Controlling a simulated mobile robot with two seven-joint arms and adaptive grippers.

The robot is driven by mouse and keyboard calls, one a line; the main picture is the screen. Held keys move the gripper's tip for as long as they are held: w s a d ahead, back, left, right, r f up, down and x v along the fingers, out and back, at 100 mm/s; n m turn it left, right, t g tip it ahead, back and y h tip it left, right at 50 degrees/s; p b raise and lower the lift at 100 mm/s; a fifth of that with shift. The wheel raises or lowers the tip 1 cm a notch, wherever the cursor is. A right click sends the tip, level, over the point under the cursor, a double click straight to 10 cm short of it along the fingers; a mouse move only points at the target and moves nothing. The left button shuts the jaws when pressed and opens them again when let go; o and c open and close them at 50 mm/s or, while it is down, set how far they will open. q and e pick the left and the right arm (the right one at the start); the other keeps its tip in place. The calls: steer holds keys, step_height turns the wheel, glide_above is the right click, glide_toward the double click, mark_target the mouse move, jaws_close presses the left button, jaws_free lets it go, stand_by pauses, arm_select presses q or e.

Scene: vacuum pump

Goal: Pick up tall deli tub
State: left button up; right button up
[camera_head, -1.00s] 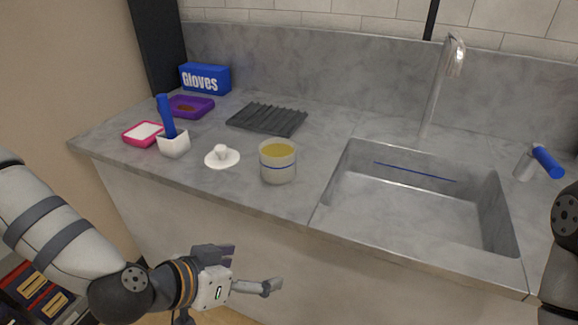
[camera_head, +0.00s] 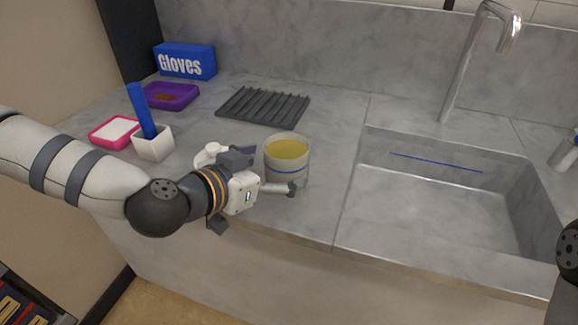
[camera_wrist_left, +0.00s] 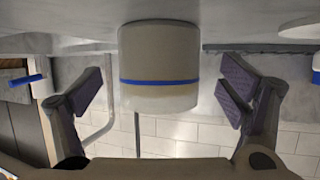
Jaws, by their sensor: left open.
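The tall deli tub (camera_head: 287,160) is a whitish round tub with yellow contents and a blue band, standing upright on the counter near its front edge. My left gripper (camera_head: 266,173) is open beside the tub's near left side, one finger in front of its lower part. In the left wrist view, which looks upside down, the tub (camera_wrist_left: 160,60) lies between the two spread fingers of the gripper (camera_wrist_left: 163,88), with a gap on each side. My right gripper is out of view.
A white knobbed lid (camera_head: 206,155), partly hidden by my gripper, lies left of the tub. A white holder (camera_head: 154,146) with a blue handle, a pink tray (camera_head: 97,140), a purple tray (camera_head: 185,100) and a black rack (camera_head: 262,105) stand behind. The sink (camera_head: 430,205) is right.

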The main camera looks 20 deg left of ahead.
arm_select(q)
steer(key=x, duration=0.4)
steer(key=shift+w+d+f+b, duration=0.15)
steer(key=shift+f+b, duration=0.05)
steer(key=shift+b, duration=0.2)
steer(key=shift+w+r, duration=0.1)
steer(key=c, duration=1.2)
steer(key=shift+c, duration=0.2)
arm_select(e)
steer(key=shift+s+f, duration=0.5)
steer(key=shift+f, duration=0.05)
arm_select(q)
steer(key=shift+r, duration=0.15)
